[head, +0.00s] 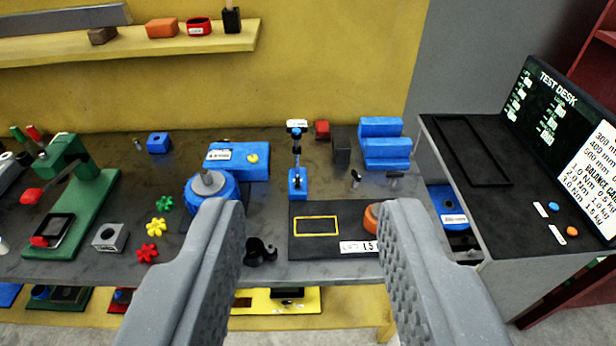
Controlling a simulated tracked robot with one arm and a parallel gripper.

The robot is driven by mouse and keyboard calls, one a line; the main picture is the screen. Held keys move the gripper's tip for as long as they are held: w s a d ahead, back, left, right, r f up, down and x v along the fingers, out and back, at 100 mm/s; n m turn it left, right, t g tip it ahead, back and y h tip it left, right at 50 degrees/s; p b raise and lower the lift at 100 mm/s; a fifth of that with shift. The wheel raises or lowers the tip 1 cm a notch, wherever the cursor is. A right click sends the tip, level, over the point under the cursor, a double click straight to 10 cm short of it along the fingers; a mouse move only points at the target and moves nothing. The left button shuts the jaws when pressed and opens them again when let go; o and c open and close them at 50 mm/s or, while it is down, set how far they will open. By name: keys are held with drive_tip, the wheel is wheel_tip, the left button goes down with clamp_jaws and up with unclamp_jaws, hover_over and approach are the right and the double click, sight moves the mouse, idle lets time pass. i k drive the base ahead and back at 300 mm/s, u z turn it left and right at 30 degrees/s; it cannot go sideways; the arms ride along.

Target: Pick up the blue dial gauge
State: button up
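What looks like the blue dial gauge (297,184) stands upright on the workbench near the middle of the picture. It has a blue block base, a thin dark post and a small head with a white label at the top. My gripper (311,212) is open and empty, its two grey fingers wide apart in the foreground. The gauge shows between the fingers, farther off, and nothing touches it. Its dial face is too small to make out.
A dark plate (330,245) with a yellow outline lies in front of the gauge. A blue positioner (212,190) is left of it, blue blocks (385,150) behind right, a small black part (259,252) at the front edge. The test desk (470,200) stands at right.

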sight(294, 194)
drive_tip(key=i, duration=0.9)
drive_tip(key=u, duration=0.05)
